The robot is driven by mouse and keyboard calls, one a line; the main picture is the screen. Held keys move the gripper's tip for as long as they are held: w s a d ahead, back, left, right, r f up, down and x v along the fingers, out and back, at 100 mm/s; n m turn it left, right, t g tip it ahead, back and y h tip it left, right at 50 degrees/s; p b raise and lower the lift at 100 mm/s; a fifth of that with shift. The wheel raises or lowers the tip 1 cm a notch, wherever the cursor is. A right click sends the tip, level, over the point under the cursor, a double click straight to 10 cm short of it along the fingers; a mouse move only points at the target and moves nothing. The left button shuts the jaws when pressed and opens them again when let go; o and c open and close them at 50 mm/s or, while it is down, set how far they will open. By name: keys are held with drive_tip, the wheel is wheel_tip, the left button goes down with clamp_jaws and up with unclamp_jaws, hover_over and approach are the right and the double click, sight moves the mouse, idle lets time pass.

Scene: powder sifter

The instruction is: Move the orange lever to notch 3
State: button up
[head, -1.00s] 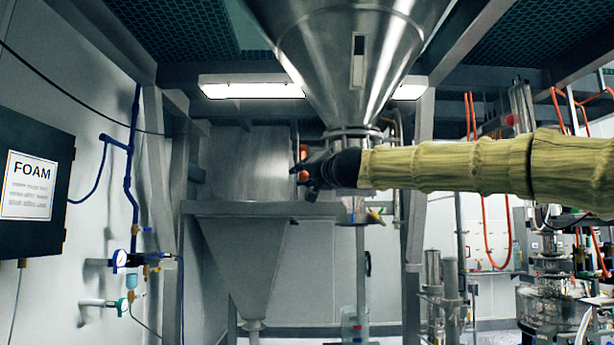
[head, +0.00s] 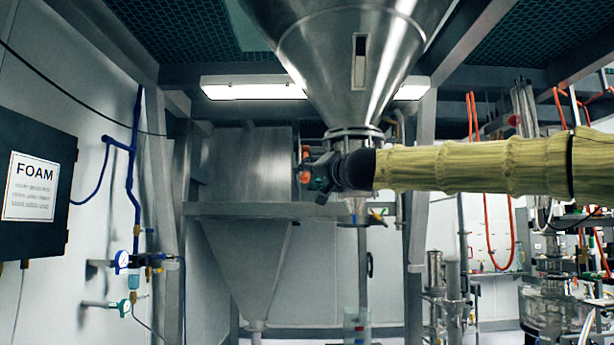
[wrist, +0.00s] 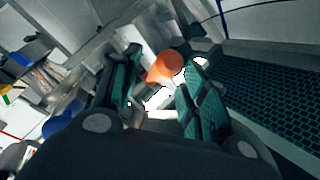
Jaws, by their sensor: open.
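The orange lever's rounded knob (head: 304,177) shows at the hopper's left-hand frame, just left of my gripper's fingertips. In the wrist view the orange knob (wrist: 164,67) lies between the far ends of the two fingers. My gripper (head: 314,175) reaches in from the right at the height of the knob. In the wrist view my gripper (wrist: 158,78) is open, with a green-padded finger on each side of the knob. I cannot tell whether either finger touches it. The lever's shaft and the notch marks are not clearly visible.
A steel cone hopper (head: 350,60) hangs above my gripper. A grey horizontal beam (head: 250,209) runs just below, above a lower funnel (head: 245,260). A black FOAM box (head: 35,190) is on the left wall. Lab equipment (head: 550,290) stands at the right.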

drive_tip(key=v, duration=0.8)
drive_tip(key=shift+s+d, duration=0.2)
drive_tip(key=shift+s, duration=0.05)
